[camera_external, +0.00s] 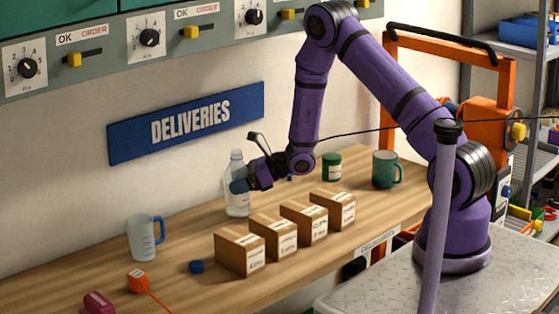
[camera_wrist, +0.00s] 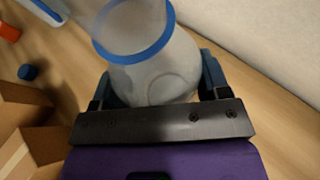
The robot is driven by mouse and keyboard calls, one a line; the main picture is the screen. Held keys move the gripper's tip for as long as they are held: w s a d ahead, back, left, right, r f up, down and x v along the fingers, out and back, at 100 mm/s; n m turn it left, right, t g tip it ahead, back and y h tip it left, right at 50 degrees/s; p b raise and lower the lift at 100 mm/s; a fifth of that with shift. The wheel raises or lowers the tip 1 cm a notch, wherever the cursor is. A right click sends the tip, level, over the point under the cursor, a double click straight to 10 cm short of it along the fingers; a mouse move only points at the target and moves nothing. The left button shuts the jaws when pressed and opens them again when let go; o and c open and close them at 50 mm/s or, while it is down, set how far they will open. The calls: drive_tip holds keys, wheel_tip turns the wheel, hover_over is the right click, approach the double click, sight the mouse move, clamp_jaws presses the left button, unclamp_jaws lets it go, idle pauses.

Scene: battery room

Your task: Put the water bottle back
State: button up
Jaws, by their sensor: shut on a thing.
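The water bottle (camera_external: 237,205) is clear and pale, and stands upright at the wall side of the wooden bench. My gripper (camera_external: 246,184) is shut on its body from the right. In the wrist view the bottle (camera_wrist: 160,80) sits between the two dark blue fingers (camera_wrist: 158,88), with a blue ring around its upper part. Whether its base touches the bench is hard to tell.
Several cardboard boxes (camera_external: 240,252) stand in a row in front. A pale measuring jug (camera_external: 142,238) with a blue handle, a blue cap (camera_external: 196,266) and an orange tape measure (camera_external: 138,281) lie left. A green jar (camera_external: 331,166) and green mug (camera_external: 384,170) stand right.

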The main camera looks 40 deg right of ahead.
drive_tip(key=shift+f, duration=0.1)
drive_tip(key=o, duration=1.1)
